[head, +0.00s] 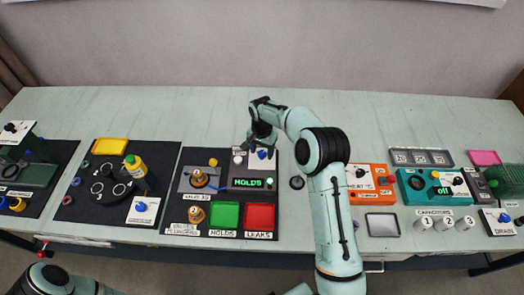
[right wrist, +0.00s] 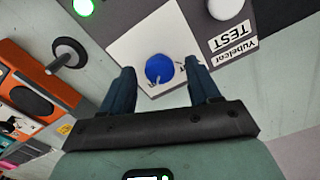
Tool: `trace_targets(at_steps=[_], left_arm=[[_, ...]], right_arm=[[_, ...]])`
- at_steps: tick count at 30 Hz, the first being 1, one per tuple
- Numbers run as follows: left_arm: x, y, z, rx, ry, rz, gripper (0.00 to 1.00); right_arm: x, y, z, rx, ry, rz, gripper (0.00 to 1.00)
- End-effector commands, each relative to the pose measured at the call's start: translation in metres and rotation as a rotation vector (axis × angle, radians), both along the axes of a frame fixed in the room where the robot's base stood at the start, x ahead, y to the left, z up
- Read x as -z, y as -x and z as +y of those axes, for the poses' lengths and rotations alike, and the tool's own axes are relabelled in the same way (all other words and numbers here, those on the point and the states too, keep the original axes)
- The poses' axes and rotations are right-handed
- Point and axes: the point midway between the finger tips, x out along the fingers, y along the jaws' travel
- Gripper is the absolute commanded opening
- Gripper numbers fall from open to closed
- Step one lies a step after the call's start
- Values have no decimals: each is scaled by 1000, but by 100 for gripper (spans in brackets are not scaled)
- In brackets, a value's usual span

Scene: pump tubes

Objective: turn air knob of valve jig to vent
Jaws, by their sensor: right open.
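The valve jig (head: 224,170) stands on a dark mat left of centre in the head view. Its air knob (head: 262,154) is blue and sits on a white plate at the jig's upper right; it also shows in the right wrist view (right wrist: 159,69). My right gripper (head: 261,142) is over this plate with its jaws open. In the right wrist view its two fingers (right wrist: 162,74) stand on either side of the blue knob, with gaps to it. The knob's small lettering is partly covered and too small to read. My left gripper is out of view.
A lit display reads HOLDS beside a green lamp (right wrist: 84,6). A white button (right wrist: 219,8) is near the plate. Green (head: 224,215) and red (head: 260,216) trays lie in front. An orange heater box (head: 369,178) stands to the right, past my right arm.

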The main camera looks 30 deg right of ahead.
Motion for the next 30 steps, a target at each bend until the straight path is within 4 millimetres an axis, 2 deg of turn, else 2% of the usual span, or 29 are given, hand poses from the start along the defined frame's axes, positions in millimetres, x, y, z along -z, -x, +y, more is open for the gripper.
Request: trace_targets(at_steps=[10,11,15,16,23,30], left_arm=[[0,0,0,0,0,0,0],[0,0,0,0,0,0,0],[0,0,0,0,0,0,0],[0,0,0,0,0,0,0],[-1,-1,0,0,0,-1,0],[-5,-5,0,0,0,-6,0]], right_arm=[[5,0,0,0,0,0,61],[5,0,0,0,0,0,55],[4,0,0,0,0,0,9],[4,0,0,0,0,0,5],[4,0,0,-11,0,0,5],[3,0,0,-101,0,0,5]])
